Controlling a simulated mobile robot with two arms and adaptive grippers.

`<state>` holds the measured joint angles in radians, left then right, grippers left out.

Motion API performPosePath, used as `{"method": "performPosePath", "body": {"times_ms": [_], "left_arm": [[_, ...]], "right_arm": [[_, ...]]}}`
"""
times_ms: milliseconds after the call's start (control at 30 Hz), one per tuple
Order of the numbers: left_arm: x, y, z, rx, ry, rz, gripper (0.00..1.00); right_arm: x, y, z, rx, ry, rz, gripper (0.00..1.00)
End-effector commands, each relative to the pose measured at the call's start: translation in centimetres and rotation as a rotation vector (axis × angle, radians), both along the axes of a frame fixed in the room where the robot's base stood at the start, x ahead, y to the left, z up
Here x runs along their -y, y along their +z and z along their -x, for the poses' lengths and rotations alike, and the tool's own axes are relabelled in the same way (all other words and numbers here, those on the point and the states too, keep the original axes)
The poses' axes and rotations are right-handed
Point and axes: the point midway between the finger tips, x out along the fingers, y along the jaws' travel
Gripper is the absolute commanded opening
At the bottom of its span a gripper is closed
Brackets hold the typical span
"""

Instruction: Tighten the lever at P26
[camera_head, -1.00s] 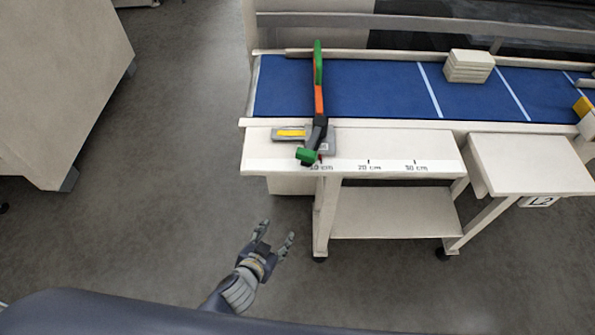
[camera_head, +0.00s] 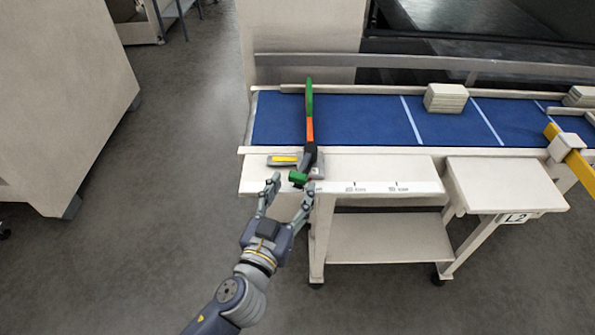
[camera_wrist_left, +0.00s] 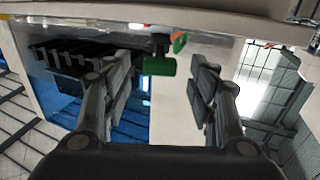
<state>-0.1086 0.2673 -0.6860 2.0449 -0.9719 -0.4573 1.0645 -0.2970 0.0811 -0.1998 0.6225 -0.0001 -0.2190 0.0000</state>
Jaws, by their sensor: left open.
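A long bar, green at its far end and orange and dark nearer me (camera_head: 309,125), lies across the blue belt in the head view. At its near end is a green lever end (camera_head: 298,177), beside a grey block with a yellow strip (camera_head: 285,160). My left gripper (camera_head: 290,188) is open and empty, its fingers pointing at the green lever end from the near side. In the left wrist view the green piece (camera_wrist_left: 160,66) shows between and beyond the open fingers. I cannot tell whether anything touches. No P26 label is legible. My right gripper is not in view.
The bar lies over a blue conveyor belt (camera_head: 360,122) with a white frame and a ruled white table edge (camera_head: 380,172). Stacked white blocks (camera_head: 445,98) stand on the belt. A side table marked L2 (camera_head: 505,185) is on the right. Floor at left is clear.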

Motion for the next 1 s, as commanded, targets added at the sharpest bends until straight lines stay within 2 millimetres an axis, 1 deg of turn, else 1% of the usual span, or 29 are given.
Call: {"method": "performPosePath", "body": {"times_ms": [33,100,300,433,667,700,767,800,900,1000], "left_arm": [[0.3,0.4,-1.0,0.002,0.0,-0.002,0.53],[0.7,0.3,-2.0,0.001,0.0,-0.002,0.53],[1.4,0.1,-3.8,-0.001,0.0,0.0,0.53],[1.5,-0.1,-4.2,-0.002,0.0,-0.001,0.53],[1.5,-0.1,-4.2,-0.002,0.0,-0.001,0.53],[1.5,-0.1,-4.2,-0.002,0.0,-0.001,0.44],[1.5,-0.1,-4.2,-0.002,0.0,-0.001,0.31],[1.5,-0.1,-4.2,-0.002,0.0,-0.001,0.22],[1.5,-0.1,-4.2,-0.002,0.0,-0.001,0.0],[1.4,-0.1,-4.2,-0.002,0.0,-0.001,0.0]], "right_arm": [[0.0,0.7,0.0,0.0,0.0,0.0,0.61],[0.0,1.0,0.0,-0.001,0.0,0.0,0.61],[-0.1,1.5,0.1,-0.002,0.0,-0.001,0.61],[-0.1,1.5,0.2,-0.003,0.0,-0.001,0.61],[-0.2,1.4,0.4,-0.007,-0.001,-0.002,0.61],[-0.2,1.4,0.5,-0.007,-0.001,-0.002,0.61],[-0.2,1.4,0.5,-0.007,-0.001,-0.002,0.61],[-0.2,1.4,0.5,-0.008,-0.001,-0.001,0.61],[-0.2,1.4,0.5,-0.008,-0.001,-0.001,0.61],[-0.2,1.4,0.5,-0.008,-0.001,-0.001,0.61]]}}
